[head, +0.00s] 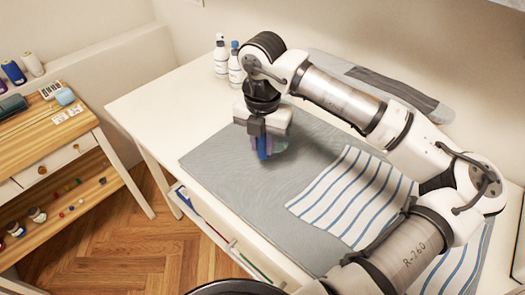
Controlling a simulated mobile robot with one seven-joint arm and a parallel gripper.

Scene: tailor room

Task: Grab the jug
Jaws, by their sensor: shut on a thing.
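My gripper (264,143) points down over the grey mat on the white table, towards the table's far left part. It is shut on a small bluish, translucent thing that seems to be the jug (280,145). Most of the jug is hidden behind the fingers and the gripper body. A dark blue part shows between the fingers; I cannot tell if it is the jug's handle or a finger. I cannot tell whether the jug touches the mat (215,160).
Two white bottles (220,58) stand at the table's back left, close to my arm. A wooden side table (70,130) stands left, across a floor gap.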

